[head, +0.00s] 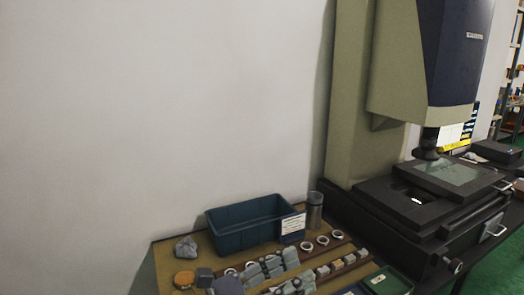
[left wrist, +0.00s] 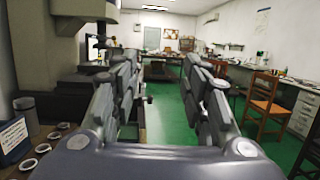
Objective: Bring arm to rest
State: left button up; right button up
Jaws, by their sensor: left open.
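My left gripper (head: 306,270) reaches in low over the near part of the bench in the head view, its grey fingers apart with nothing between them. In the left wrist view the open fingers (left wrist: 160,62) point out across the room, with only floor and distant furniture between them. Several pale bearing rings (head: 322,241) lie in a row on a brown strip just beyond the gripper. They also show at the lower left of the left wrist view (left wrist: 43,148). My right gripper is in neither view.
A blue bin (head: 250,232) with a white label card (head: 292,225) and a grey cylinder (head: 314,210) stand behind the rings. A crumpled grey cloth (head: 186,247) lies at left. A large measuring machine (head: 352,110) rises at right. Open green floor (left wrist: 172,115) lies beyond.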

pick_arm(q)
jog(key=w+a+f+n+t+y, duration=0.1)
jog(key=w+a+n+t+y, duration=0.35)
jog(key=n, duration=0.75)
jog(key=w+a+f+n+t+y, duration=0.1)
jog(key=a+n+t+y, duration=0.65)
jog(key=n, duration=0.45)
jog(key=s+a+f+n+g+y, duration=0.35)
jog(key=a+f+n, duration=0.25)
jog(key=f+n, duration=0.2)
jog(key=s+a+f+n+g+y, duration=0.2)
jog(key=a+f+n+y, duration=0.2)
jog(key=a+f+n, duration=0.4)
jog(key=s+f+n+g, duration=0.45)
jog(key=s+f, duration=0.25)
jog(key=s, duration=0.4)
jog(key=s+f+n+g, duration=0.3)
jog(key=s+f+g, duration=0.35)
jog(key=s, duration=0.35)
notch_tip(320, 180, down, 26)
jog(key=s, duration=0.1)
jog(key=s+a+f+g, duration=0.1)
jog(key=s+a+f, duration=0.1)
jog(key=s+f, duration=1.4)
jog(key=shift+s+a+f+g, duration=0.35)
jog(key=shift+s, duration=0.5)
